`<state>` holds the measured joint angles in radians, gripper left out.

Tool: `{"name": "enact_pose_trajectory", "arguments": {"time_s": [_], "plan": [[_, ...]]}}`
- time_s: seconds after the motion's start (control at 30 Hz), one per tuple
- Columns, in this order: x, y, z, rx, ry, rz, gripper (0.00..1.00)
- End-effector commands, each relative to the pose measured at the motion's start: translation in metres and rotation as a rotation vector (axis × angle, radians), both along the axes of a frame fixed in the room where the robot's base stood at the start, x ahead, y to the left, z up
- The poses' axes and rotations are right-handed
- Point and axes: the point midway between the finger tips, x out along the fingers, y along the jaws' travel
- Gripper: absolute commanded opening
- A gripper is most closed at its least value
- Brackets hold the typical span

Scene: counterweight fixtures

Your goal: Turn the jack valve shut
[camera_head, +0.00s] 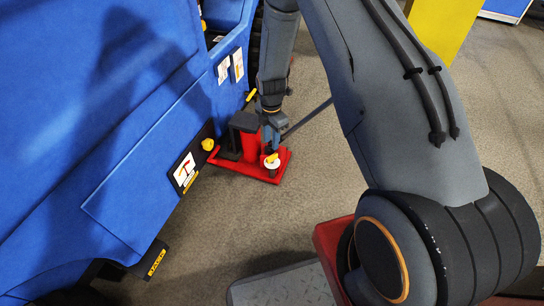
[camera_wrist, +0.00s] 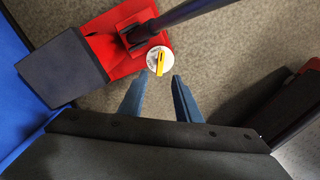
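The jack valve (camera_head: 272,161) is a white disc with a yellow lever on the right part of a red jack (camera_head: 245,168). In the wrist view the valve (camera_wrist: 152,58) is just beyond my fingertips, its yellow lever pointing roughly up and down the picture. My gripper (camera_wrist: 158,88) is open, its two blue fingers apart with nothing between them. In the head view my gripper (camera_head: 271,140) points down close above the valve. The valve lies ahead of the gap between the fingers; I cannot tell the exact height between them.
A dark handle bar (camera_wrist: 185,15) rises from the jack beside the valve. A large blue machine (camera_head: 110,120) stands left, with a yellow knob (camera_head: 208,144) and a label plate (camera_head: 185,171) on its side. Grey floor (camera_head: 320,170) is open to the right of the jack.

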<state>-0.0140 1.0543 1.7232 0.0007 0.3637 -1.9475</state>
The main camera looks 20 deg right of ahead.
Motion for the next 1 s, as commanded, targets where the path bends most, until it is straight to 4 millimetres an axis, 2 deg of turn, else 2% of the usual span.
{"name": "enact_pose_trajectory", "arguments": {"time_s": [0.6,0.73,1.0], "plan": [[0.001,-0.003,-0.082,0.0,0.001,0.029,0.3],[0.001,-0.003,-0.088,0.0,0.0,0.029,0.3],[0.001,-0.003,-0.089,0.0,0.0,0.029,0.3]]}}
